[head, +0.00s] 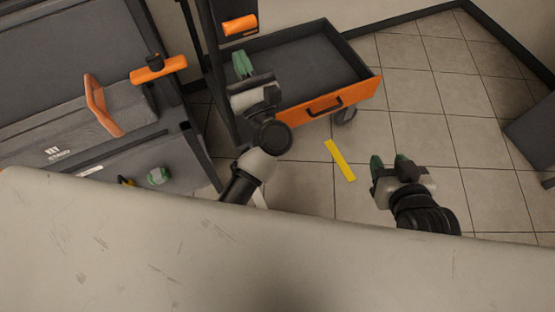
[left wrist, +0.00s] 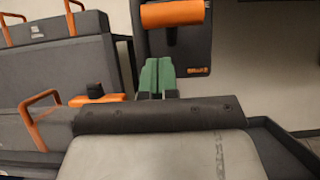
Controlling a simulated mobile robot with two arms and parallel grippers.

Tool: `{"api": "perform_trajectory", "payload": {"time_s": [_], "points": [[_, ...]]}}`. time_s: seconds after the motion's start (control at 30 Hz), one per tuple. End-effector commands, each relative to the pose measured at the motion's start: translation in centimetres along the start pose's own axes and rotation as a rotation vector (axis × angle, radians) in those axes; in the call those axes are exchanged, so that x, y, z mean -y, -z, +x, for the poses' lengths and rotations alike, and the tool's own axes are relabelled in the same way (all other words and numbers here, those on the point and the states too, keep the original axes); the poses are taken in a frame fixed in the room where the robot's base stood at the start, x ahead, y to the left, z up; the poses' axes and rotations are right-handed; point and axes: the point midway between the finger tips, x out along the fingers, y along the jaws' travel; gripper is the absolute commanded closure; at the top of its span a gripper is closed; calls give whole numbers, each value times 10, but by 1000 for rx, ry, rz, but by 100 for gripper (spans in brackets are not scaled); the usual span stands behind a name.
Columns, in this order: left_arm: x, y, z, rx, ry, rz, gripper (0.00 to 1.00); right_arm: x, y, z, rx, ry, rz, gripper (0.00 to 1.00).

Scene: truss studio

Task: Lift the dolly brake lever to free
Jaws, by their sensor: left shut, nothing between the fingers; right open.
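An orange lever bar (head: 240,25) sits on a dark upright panel at the top of the head view; I take it as the brake lever. In the left wrist view the lever bar (left wrist: 172,14) lies across a short dark stem, with a small orange label below it. My left gripper (head: 242,64) is shut and empty, its green fingertips below the lever. In the left wrist view the fingertips (left wrist: 154,78) appear under the bar, with a gap in the picture. My right gripper (head: 390,163) is open and empty over the floor at right.
An open dark drawer (head: 371,88) with an orange front lies right of the left gripper. A grey case (head: 60,138) with an orange handle and an orange T-shaped latch (head: 158,68) stand at left. A yellow strip (head: 340,160) lies on the tiled floor. A pale surface (head: 250,260) fills the foreground.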

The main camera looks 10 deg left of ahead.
Motion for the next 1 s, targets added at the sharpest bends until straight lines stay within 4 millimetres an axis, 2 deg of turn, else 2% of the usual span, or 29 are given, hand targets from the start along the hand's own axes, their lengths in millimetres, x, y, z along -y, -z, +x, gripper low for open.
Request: {"api": "perform_trajectory", "payload": {"time_s": [0.17,0.2,0.7,0.9,1.0], "points": [[2,9,-8,-2,2,1,100,5,27,5,-209,13,0,57],[2,9,-21,-5,4,3,100,5,29,4,-215,13,0,57],[2,14,-146,-5,4,2,100,9,53,2,-396,24,1,57],[2,15,-184,-3,2,2,100,11,62,0,-465,28,2,57],[2,16,-195,-3,1,1,100,11,65,-1,-488,29,3,57]]}}
